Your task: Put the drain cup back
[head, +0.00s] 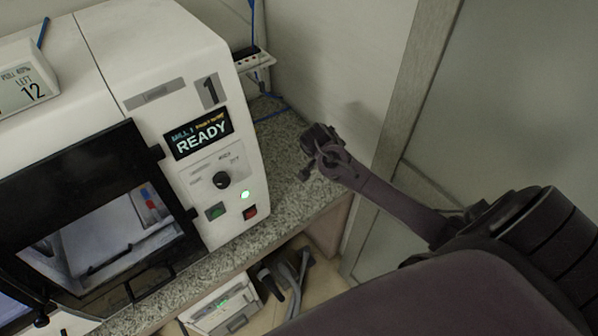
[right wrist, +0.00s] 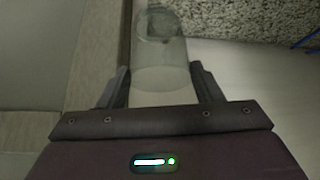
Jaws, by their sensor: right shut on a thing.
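A clear, see-through cup (right wrist: 160,52) stands out between the two dark fingers of my right gripper (right wrist: 159,68) in the right wrist view. The fingers are shut on its near part, and its far end points to the top of that view. In the head view the end of my right arm (head: 322,152) is over the right end of the counter, right of the white machine. The cup cannot be made out there. My left gripper is in neither view.
The white machine (head: 205,85) has a READY screen, a knob and a dark-framed window door (head: 85,190). It stands on a speckled counter (head: 282,190). A small wall shelf (head: 258,60) with blue cables is behind it. A wall post (head: 412,85) is close right of my arm.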

